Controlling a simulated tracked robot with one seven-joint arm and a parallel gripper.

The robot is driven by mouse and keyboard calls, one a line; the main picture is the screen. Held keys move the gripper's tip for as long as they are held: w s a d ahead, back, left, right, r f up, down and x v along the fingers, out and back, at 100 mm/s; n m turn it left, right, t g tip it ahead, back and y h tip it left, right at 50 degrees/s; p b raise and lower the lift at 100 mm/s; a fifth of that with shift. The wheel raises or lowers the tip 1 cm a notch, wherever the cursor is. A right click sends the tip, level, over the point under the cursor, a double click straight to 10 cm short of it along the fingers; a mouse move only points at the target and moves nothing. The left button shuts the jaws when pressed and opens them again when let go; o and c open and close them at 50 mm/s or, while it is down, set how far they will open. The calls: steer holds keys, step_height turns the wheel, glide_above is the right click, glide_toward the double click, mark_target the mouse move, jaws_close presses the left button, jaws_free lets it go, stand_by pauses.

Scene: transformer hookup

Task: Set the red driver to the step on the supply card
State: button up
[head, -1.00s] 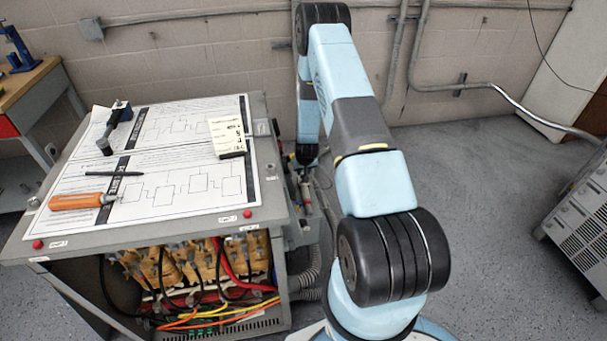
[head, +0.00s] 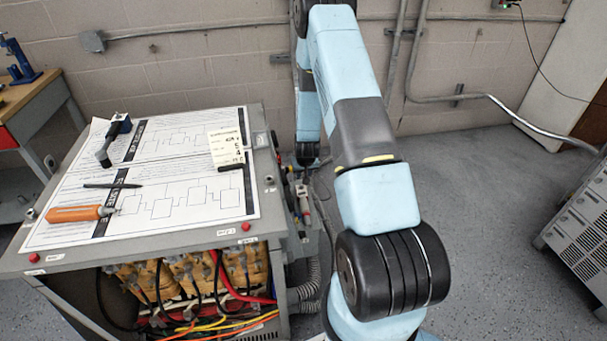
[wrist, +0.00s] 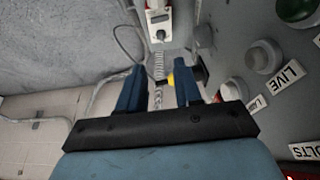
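The supply card (head: 226,147) lies on the sheet on the cabinet top, its lower edge under a dark bar; its small figures are hard to read. An orange-red-handled screwdriver (head: 77,213) lies at the sheet's left. In the wrist view a white unit with red parts (wrist: 158,18) hangs ahead, beyond the fingertips; I cannot tell whether it is the red driver. My gripper (wrist: 160,72) is open, with nothing held between its fingers. A yellow-and-black knob (wrist: 184,77) shows behind its right finger. In the head view the gripper is mostly hidden beside the cabinet's right side.
A hammer-like tool (head: 113,140) and a black pen (head: 112,186) lie on the cabinet top. Open floor (head: 465,170) lies right of my arm.

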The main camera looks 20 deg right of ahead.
mark_target(303, 187)
steer(key=shift+c, duration=0.5)
steer(key=shift+f, duration=0.15)
steer(key=shift+c, duration=0.6)
steer(key=d+f+y, duration=0.1)
steer(key=f, duration=0.1)
steer(key=s+d+f+y, duration=0.1)
steer(key=f, duration=0.1)
steer(key=d+f+y, duration=0.1)
steer(key=d+f, duration=0.1)
steer(key=shift+s+n+g, duration=0.3)
steer(key=shift+g, duration=0.1)
jaws_close()
steer(key=w+d+r+t+y, duration=0.1)
steer(key=d+t+y, duration=0.15)
steer(key=d, duration=0.45)
steer(key=shift+n+g+y, duration=0.25)
steer(key=shift+n+g, duration=0.05)
steer(key=shift+g, duration=0.05)
steer(key=x, duration=0.7)
steer(key=w+a+r+x, duration=0.1)
steer(key=x, duration=0.2)
steer(key=shift+w+a+f, duration=0.1)
steer(key=shift+a+f, duration=0.05)
steer(key=shift+a, duration=0.1)
steer(key=shift+w+a, duration=0.15)
steer(key=shift+a, duration=0.4)
